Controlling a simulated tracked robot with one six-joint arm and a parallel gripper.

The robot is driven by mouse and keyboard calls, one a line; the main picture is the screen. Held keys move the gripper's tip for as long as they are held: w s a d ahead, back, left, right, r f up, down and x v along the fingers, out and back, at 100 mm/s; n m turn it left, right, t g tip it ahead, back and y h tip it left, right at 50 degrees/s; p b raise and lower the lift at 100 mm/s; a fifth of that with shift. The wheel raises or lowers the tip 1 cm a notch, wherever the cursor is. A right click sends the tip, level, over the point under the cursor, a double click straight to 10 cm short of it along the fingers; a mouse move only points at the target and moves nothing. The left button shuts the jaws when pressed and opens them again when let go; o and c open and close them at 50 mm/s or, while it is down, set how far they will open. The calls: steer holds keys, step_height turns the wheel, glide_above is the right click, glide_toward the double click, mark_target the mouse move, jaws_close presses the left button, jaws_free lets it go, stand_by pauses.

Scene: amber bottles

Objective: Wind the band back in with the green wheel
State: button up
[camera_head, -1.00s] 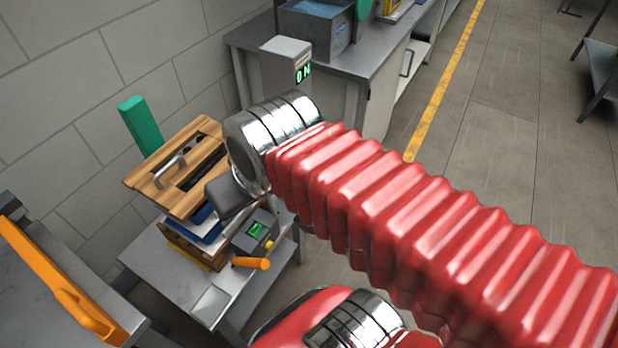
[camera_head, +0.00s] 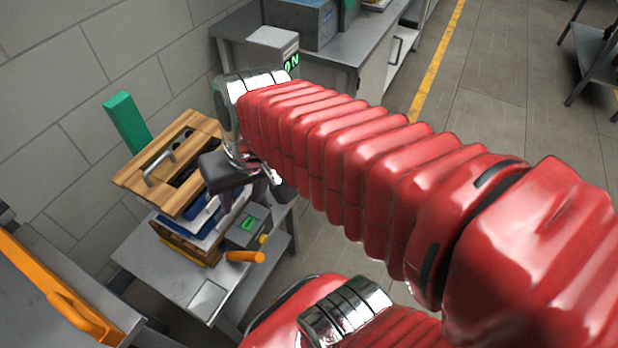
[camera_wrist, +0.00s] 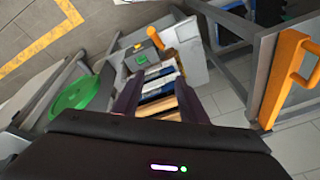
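A green wheel (camera_wrist: 75,97) shows as a flat disc at the left of the wrist view. A green rounded piece (camera_head: 349,12), perhaps the same wheel, is cut off at the top of the head view, by the grey bin. I cannot make out a band in either view. My gripper (camera_wrist: 156,90) has its two dark fingers apart, with nothing held between them. It points down toward a stack of boxes, well to the side of the green wheel. In the head view my arm partly hides the gripper.
A wooden crate (camera_head: 140,180) with a metal handle tops the stack on a small grey table (camera_head: 150,262). A grey bench (camera_head: 360,48) holds the bin (camera_head: 300,20). An orange bar (camera_head: 50,285) is at left.

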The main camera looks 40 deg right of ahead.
steer(key=w+d+f+m+y, duration=0.3)
steer(key=d+f+m+y, duration=0.7)
steer(key=d+f+m, duration=0.35)
steer(key=s+d+f+m+t+h, duration=0.2)
steer(key=s+d+f+m+t, duration=0.1)
steer(key=d+f+m+t, duration=0.3)
steer(key=s+d+f+m+t+h, duration=0.2)
steer(key=d+f+m+t+h, duration=0.1)
steer(key=d+f+m+t, duration=0.4)
steer(key=d+m, duration=0.2)
steer(key=d, duration=0.1)
steer(key=shift+s+d+t, duration=0.3)
steer(key=shift+s+t, duration=0.1)
steer(key=shift+w, duration=0.1)
steer(key=shift+x, duration=6.85)
steer(key=shift+a, duration=0.15)
steer(key=shift+c, duration=0.3)
